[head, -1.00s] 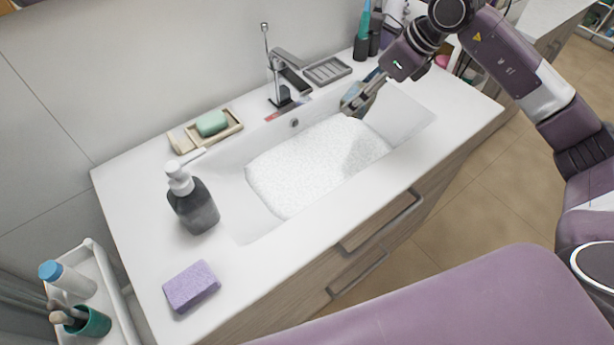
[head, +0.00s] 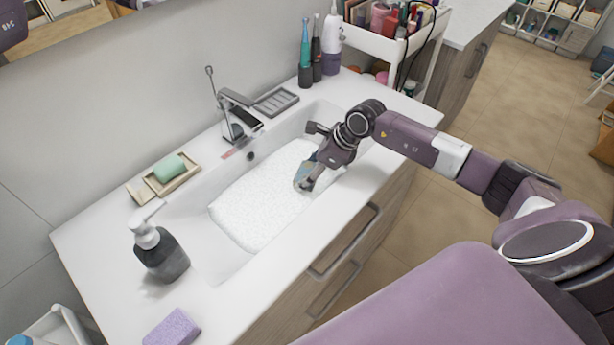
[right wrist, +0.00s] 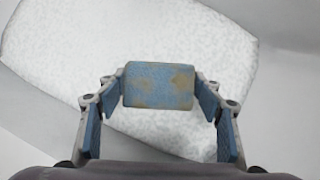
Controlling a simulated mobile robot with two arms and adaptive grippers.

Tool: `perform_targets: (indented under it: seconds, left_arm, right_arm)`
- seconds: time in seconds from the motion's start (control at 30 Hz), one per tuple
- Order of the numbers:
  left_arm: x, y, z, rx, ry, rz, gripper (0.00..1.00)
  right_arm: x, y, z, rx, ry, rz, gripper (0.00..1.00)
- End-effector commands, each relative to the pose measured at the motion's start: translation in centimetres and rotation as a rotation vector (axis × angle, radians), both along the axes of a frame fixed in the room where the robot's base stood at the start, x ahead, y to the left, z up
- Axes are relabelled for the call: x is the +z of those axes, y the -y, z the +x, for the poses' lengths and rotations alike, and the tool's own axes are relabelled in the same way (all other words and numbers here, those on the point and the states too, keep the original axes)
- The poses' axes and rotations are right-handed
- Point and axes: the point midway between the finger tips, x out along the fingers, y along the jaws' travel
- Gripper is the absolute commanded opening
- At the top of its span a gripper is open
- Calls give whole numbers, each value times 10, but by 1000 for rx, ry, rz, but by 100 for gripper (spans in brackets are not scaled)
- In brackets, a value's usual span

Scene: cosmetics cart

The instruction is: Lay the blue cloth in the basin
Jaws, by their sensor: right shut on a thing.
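The basin (head: 238,268) is a white recess in the counter, holding a white, speckled, foamy-looking layer (head: 255,205). My right gripper (head: 308,176) reaches down over the right part of the basin. It is shut on the blue cloth (head: 299,181), a small folded piece with brownish stains. In the right wrist view the cloth (right wrist: 158,85) sits between the fingertips, with the white layer behind it. I cannot tell whether the cloth touches that layer. My left gripper is not in view.
A faucet (head: 233,125) and a grey soap tray (head: 276,101) stand behind the basin. A green soap (head: 169,167) in a dish, a dark pump bottle (head: 162,256) and a purple sponge (head: 172,329) are on the left. Toothbrushes (head: 306,60) stand at the back right.

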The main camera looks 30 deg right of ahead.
Motion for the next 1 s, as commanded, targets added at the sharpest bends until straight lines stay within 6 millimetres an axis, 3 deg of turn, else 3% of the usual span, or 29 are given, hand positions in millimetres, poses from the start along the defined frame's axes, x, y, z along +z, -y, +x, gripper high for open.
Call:
perform_targets:
  seconds: [0.17,0.53,0.57,0.7,1.0]
  left_arm:
    - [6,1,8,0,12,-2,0]
    - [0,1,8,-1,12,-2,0]
    - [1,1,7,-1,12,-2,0]
    - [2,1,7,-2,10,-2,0]
    - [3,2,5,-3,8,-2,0]
  right_arm:
    - [-24,0,0,-2,-1,0,37]
    - [-31,0,0,0,1,-1,37]
    - [-30,0,0,0,0,0,63]
    - [-29,0,0,0,-1,-1,78]
    - [-28,0,0,0,0,0,78]
